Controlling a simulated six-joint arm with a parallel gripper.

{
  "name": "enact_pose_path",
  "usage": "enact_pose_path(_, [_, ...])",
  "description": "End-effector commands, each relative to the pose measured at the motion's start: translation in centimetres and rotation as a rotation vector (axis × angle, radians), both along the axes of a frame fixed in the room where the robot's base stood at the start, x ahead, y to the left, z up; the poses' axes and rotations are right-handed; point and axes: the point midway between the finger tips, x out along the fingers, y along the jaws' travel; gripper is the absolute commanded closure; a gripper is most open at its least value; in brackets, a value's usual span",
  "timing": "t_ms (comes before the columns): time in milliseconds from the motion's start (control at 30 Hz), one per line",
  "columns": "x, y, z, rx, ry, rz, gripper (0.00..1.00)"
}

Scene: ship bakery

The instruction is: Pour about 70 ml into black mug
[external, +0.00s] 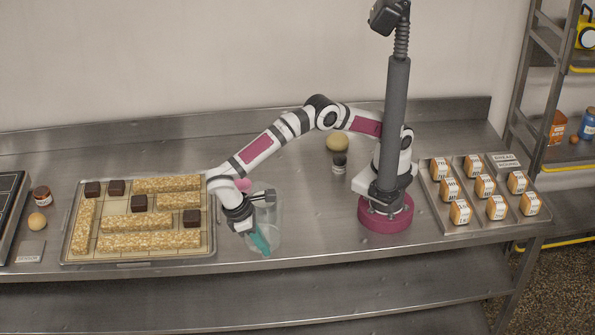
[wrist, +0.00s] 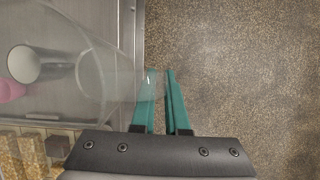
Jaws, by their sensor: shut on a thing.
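My gripper (external: 261,242) has teal fingers, also seen in the wrist view (wrist: 162,88). It is shut on a clear see-through container (external: 274,222), at the front of the steel counter. In the wrist view the container (wrist: 85,45) fills the upper left, and its wall reaches the fingers. A dark-sided mug with a pale inside (wrist: 38,62) shows through the clear wall. In the external view I cannot make out the mug behind my gripper and the container. I cannot tell the liquid level or how far the container is tilted.
A pink object (external: 242,184) is close behind my gripper. A tray (external: 75,258) of oat bars and dark cubes lies left, and a tray of wrapped loaves (external: 428,190) lies right. A dark-topped jar (external: 339,163) and round yellowish object (external: 338,142) stand behind. The counter's front edge is near.

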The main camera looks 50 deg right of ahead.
Motion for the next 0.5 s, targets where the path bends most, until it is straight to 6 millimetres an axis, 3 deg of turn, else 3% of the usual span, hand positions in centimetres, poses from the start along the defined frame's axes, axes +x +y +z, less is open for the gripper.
enact_pose_path(233, [0.0, -0.1, -5.6, -0.004, 0.001, 0.0, 1.0])
enact_pose_path(333, [0.0, 0.0, -6.7, -0.002, 0.0, -0.001, 1.0])
enact_pose_path(500, [0.0, 0.0, -6.9, 0.0, 0.0, -0.001, 1.0])
